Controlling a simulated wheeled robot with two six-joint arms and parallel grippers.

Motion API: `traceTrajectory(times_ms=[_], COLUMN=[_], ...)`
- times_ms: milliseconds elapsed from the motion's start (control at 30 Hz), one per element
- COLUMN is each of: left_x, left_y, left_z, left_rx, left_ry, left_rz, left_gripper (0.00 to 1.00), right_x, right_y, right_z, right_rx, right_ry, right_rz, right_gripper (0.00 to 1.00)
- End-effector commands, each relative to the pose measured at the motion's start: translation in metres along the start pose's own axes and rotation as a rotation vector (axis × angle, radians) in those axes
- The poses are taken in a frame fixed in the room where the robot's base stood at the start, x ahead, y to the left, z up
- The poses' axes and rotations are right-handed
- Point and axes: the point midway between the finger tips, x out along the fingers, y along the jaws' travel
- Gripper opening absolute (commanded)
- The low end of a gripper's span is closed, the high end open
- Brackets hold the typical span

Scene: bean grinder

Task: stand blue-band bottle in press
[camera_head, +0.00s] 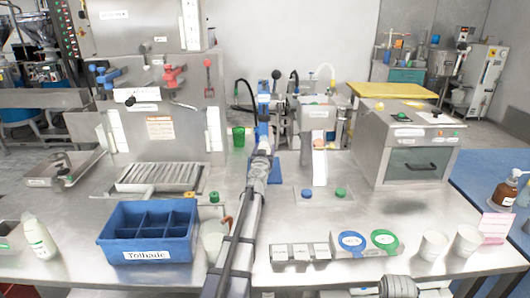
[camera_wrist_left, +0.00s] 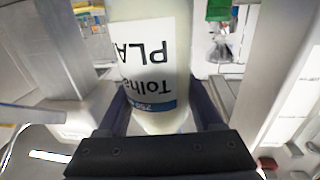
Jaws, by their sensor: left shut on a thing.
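The blue-band bottle (camera_wrist_left: 150,65) fills the middle of the left wrist view. It is pale, with a white label and a narrow blue band. My left gripper (camera_wrist_left: 160,108) is shut on it, with a dark finger on either side. Grey metal uprights stand on both sides of the bottle in that view, and I cannot tell whether it rests on anything. In the head view my left arm reaches forward to the blue and grey equipment (camera_head: 263,107) at the back centre, which may be the press. The arm hides the bottle there.
A blue divided bin (camera_head: 148,252) and a white bottle (camera_head: 38,238) stand at left. A jug (camera_head: 214,238) stands beside my left arm. A steel cabinet (camera_head: 410,150) stands behind some clear bench.

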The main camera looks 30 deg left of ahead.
Motion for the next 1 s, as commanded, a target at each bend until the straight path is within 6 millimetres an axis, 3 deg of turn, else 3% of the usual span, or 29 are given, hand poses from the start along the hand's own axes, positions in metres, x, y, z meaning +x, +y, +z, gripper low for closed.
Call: traceTrajectory(times_ms=[1000], left_x=[0.0098], left_y=[-0.0014], left_z=[0.0028], left_rx=[0.0], left_ry=[0.0], left_rz=[0.0], left_gripper=[0.15], right_x=[0.0028], right_y=[-0.0003], right_z=[-0.0002], right_rx=[0.0], right_ry=[0.0], right_rz=[0.0], right_gripper=[0.5])
